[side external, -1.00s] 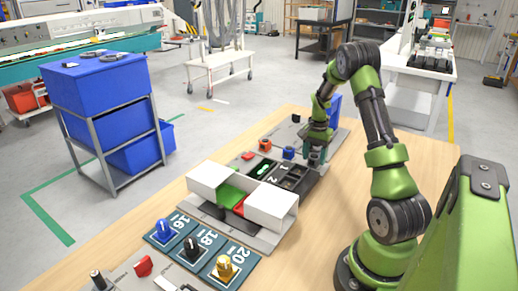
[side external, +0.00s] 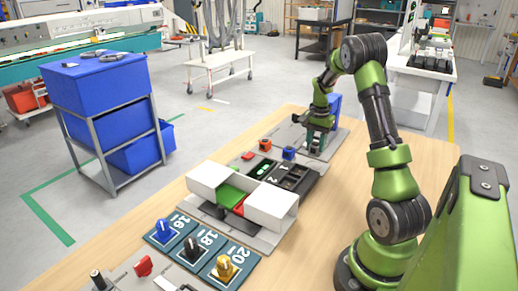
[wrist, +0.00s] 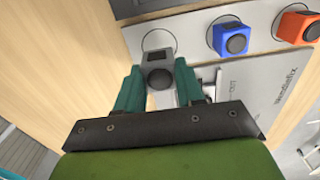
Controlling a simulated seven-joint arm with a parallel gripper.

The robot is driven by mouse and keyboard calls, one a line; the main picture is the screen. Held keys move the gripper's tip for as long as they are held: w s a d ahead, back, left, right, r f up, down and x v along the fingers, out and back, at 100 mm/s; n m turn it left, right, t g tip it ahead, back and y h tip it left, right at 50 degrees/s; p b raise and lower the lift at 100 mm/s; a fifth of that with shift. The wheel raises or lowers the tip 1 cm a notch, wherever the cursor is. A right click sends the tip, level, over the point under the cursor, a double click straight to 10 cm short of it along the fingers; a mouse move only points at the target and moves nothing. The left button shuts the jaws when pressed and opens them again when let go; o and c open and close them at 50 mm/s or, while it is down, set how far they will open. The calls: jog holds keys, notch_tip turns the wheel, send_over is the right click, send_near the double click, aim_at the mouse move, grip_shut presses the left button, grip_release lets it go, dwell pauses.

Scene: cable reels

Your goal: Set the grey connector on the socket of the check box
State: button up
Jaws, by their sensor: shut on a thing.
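The grey connector (wrist: 157,68), a small block with a dark round face, is between the teal fingers of my gripper (wrist: 160,80) in the wrist view. My gripper (side external: 315,149) is shut on it, over the far part of the bench. A pale plate with a thin ring outline (wrist: 160,40) shows just beyond the connector. I cannot tell the height between them. A dark box (side external: 289,178) with a lit green window and numbered slots lies in front of the gripper. I cannot make out which part is the check box socket.
A blue connector (side external: 289,153) and an orange connector (side external: 265,145) stand left of my gripper; they also show in the wrist view, blue (wrist: 231,37) and orange (wrist: 297,25). The wooden bench right of the fixtures is clear.

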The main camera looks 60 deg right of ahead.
jog(key=shift+r, duration=1.35)
jog(key=shift+w+a, duration=0.15)
jog(key=shift+w, duration=0.05)
jog(key=w+a+r+n, duration=0.1)
jog(key=a, duration=0.7)
jog(key=w+a+r+n, duration=0.1)
jog(key=w+a+r, duration=0.1)
jog(key=a, duration=0.6)
jog(key=shift+m, duration=0.8)
jog(key=shift+s+a+f, duration=0.15)
jog(key=shift+s+f, duration=0.2)
jog(key=shift+f, duration=0.7)
jog(key=shift+s+a+f, duration=0.2)
jog(key=shift+s+f, duration=0.1)
jog(key=shift+f, duration=0.7)
jog(key=shift+s+a+f, duration=0.15)
jog(key=shift+s+f, duration=0.2)
jog(key=shift+f, duration=0.7)
